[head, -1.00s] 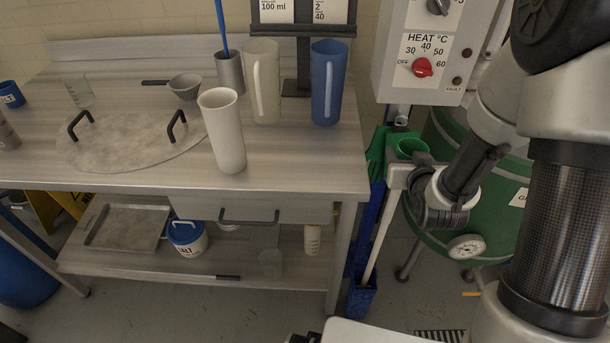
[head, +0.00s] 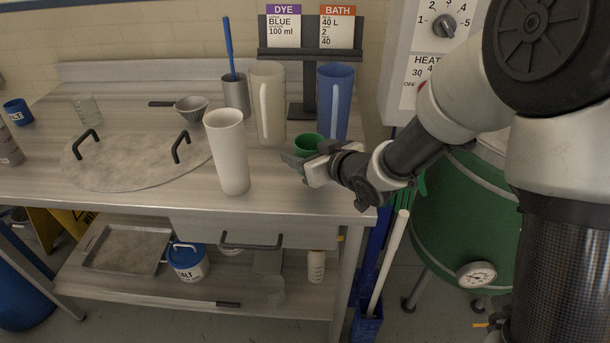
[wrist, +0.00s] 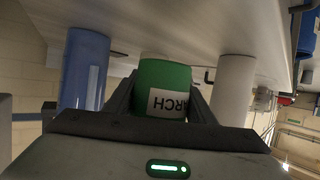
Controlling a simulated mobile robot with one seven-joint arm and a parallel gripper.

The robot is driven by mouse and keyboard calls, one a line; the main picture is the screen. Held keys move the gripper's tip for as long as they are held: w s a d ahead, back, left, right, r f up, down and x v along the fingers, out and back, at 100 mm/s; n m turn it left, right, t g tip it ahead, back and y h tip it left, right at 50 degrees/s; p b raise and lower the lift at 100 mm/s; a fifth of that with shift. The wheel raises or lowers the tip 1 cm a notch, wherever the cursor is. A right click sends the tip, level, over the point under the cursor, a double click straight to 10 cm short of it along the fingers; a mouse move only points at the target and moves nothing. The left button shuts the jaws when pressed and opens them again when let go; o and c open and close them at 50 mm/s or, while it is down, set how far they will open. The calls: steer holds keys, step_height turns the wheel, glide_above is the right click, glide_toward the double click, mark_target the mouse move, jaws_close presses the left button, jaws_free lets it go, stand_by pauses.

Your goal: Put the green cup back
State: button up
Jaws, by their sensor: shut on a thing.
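The green cup (head: 309,143) is between the fingers of my gripper (head: 297,163), over the right part of the steel bench (head: 290,200). In the wrist view the green cup (wrist: 163,88) shows a white label reading "ARCH", and my gripper's fingers (wrist: 163,100) close on its two sides. I cannot tell whether the cup's base touches the bench. The cup is in front of the blue jug and to the right of the white tumbler.
A white tumbler (head: 227,150), a cream jug (head: 268,105) and a blue jug (head: 335,100) stand close around the cup. A card stand (head: 305,52) is behind. A round lid with handles (head: 130,160) lies left. Bare bench lies in front of the cup.

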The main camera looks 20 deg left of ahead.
steer(key=shift+f+b, duration=0.45)
steer(key=shift+f, duration=1.9)
steer(key=shift+f, duration=0.15)
steer(key=o, duration=1)
steer(key=shift+o, duration=0.2)
